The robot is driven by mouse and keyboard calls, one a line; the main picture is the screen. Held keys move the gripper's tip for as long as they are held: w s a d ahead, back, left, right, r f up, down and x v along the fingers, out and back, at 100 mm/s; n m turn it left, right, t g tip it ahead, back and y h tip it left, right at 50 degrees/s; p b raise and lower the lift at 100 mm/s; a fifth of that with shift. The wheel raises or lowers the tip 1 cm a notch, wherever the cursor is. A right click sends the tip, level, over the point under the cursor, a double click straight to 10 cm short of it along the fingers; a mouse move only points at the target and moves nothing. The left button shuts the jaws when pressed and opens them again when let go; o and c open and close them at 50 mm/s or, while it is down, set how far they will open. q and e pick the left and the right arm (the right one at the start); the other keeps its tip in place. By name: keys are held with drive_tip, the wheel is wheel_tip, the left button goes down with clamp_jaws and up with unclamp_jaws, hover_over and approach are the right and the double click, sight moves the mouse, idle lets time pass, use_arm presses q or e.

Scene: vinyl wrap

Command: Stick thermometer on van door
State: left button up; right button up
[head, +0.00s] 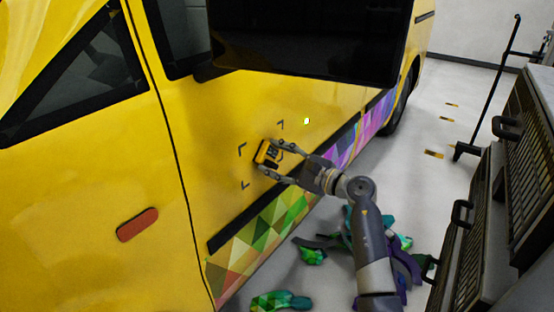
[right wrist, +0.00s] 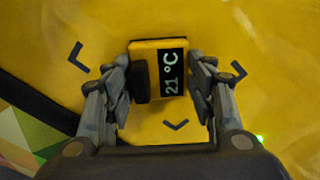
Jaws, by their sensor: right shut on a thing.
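The thermometer (head: 266,153) is a small yellow block with a black display. In the right wrist view the thermometer (right wrist: 160,70) reads "21 °C", turned sideways. My right gripper (head: 272,161) is shut on it, one finger on each side, also in the right wrist view (right wrist: 160,80). The thermometer is at the yellow van door (head: 240,110), between dark corner marks (head: 243,149). I cannot tell whether its back touches the door. My left gripper is not in view.
Colourful vinyl scraps (head: 310,256) lie on the floor below my right arm. A dark slatted cabinet (head: 500,200) stands at the right, with a black stand (head: 490,100) behind it.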

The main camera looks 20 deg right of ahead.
idle(1.8)
drive_tip(key=o, duration=1.2)
drive_tip(key=shift+w+a, duration=0.1)
drive_tip(key=shift+a, duration=0.05)
drive_tip(key=shift+s+d+f, duration=0.1)
drive_tip(key=shift+s+d, duration=0.25)
drive_tip(key=v, duration=0.6)
drive_tip(key=shift+s+d, duration=0.2)
drive_tip(key=shift+s, duration=0.05)
